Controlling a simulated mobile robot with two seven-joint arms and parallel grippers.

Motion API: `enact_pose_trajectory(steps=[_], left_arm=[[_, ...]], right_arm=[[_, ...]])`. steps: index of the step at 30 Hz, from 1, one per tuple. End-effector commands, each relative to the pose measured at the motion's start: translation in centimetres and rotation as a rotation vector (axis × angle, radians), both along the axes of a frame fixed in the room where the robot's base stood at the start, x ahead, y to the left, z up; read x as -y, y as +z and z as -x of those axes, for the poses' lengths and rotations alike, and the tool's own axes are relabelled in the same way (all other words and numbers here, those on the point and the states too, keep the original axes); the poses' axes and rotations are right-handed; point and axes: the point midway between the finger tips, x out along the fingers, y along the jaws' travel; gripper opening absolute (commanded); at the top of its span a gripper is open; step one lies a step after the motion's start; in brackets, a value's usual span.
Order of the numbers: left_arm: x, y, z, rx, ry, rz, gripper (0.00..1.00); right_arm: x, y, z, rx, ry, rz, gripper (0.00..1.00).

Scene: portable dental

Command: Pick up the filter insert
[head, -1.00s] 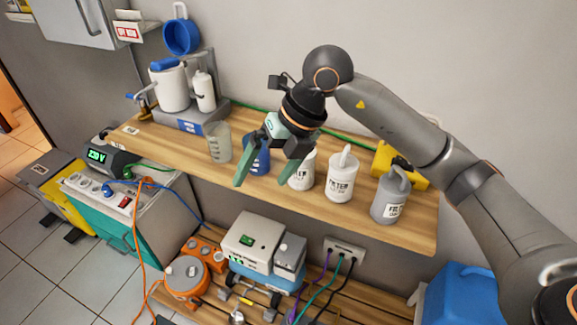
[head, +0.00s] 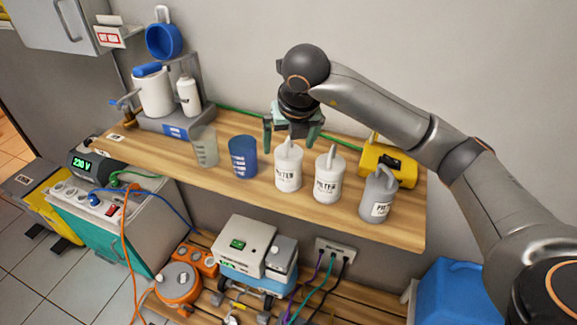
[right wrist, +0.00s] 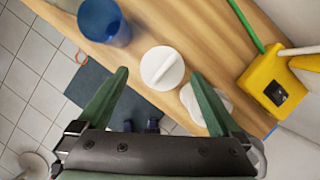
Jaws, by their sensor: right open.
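Two white containers with handle tops and FILTER lettering stand on the upper wooden shelf (head: 215,172): a left one (head: 288,178) and a right one (head: 327,186). A grey one (head: 377,202) with a similar label stands to their right. My right gripper (head: 291,142) is open and empty, pointing down by the top of the left white container. In the right wrist view a white round top (right wrist: 162,68) shows ahead of the open fingers (right wrist: 156,78). Another white top (right wrist: 205,101) is partly hidden by the right finger. My left gripper is out of view.
A blue cup (head: 243,158) and a clear beaker (head: 204,147) stand left of the white containers. A yellow device (head: 396,172) sits behind the grey one. A white dispenser (head: 154,93) stands at the shelf's left end. The wall is close behind.

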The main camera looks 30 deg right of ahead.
Motion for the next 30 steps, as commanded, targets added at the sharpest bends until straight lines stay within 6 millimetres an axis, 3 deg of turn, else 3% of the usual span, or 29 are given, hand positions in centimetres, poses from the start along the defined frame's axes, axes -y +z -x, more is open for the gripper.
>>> enact_pose_trajectory(steps=[9, 17, 30], left_arm=[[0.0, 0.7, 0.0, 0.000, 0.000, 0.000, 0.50], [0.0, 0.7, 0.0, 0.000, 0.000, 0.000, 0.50], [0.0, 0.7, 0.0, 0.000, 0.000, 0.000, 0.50]], right_arm=[[0.6, -4.1, -1.2, -0.003, 0.000, 0.000, 1.00], [0.7, -4.4, -1.4, -0.001, 0.001, 0.001, 1.00], [0.6, -4.3, -1.3, -0.001, 0.000, 0.000, 0.53]])
